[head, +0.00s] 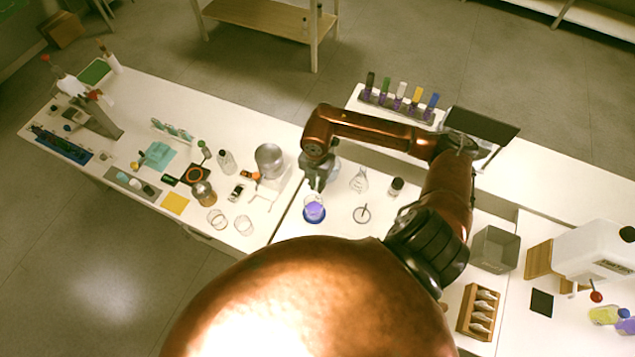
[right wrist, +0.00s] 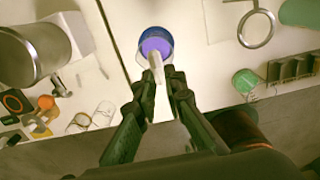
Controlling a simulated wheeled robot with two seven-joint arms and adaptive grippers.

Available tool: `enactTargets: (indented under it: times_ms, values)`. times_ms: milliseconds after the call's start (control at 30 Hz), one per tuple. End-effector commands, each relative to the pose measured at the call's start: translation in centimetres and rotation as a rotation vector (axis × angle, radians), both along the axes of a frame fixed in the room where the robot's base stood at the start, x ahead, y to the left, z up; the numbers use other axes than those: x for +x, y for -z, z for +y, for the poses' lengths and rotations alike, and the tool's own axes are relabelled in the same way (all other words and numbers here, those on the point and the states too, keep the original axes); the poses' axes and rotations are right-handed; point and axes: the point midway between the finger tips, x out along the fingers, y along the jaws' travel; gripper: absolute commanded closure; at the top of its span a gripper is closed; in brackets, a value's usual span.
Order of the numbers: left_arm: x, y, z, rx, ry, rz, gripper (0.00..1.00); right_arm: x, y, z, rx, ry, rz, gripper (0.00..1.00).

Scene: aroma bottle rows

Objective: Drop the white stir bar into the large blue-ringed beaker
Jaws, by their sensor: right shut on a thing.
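The blue-ringed beaker (head: 314,211) with violet contents stands on the white bench near the middle of the head view. It also shows in the right wrist view (right wrist: 157,37), just beyond my fingertips. My right gripper (head: 318,186) points down just above and behind the beaker in the head view. In the right wrist view my right gripper (right wrist: 163,82) is shut on the white stir bar (right wrist: 155,62). The bar's far end overlaps the beaker's violet contents in that view; its height above the rim is hard to tell. My left gripper is not in view.
A rack of coloured vials (head: 400,98) is behind. Bare bench lies around the beaker.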

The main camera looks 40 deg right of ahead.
Motion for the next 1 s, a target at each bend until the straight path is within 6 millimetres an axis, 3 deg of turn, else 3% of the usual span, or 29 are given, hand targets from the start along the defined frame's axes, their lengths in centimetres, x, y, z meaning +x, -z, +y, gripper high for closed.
enactTargets:
  times_ms: [533, 900, 933, 1000]
  values:
    - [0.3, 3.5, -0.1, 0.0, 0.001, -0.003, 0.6, -0.1, 5.5, 0.0, 0.001, -0.001, 0.003, 1.0]
    - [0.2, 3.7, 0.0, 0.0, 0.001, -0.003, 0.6, 0.0, 5.9, 0.0, 0.0, -0.002, 0.001, 1.0]
    - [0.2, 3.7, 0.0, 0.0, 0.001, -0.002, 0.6, 0.0, 5.9, 0.0, 0.0, -0.002, 0.001, 0.88]
    - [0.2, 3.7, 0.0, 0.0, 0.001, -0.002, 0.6, 0.0, 5.9, 0.0, 0.0, -0.002, 0.001, 0.83]
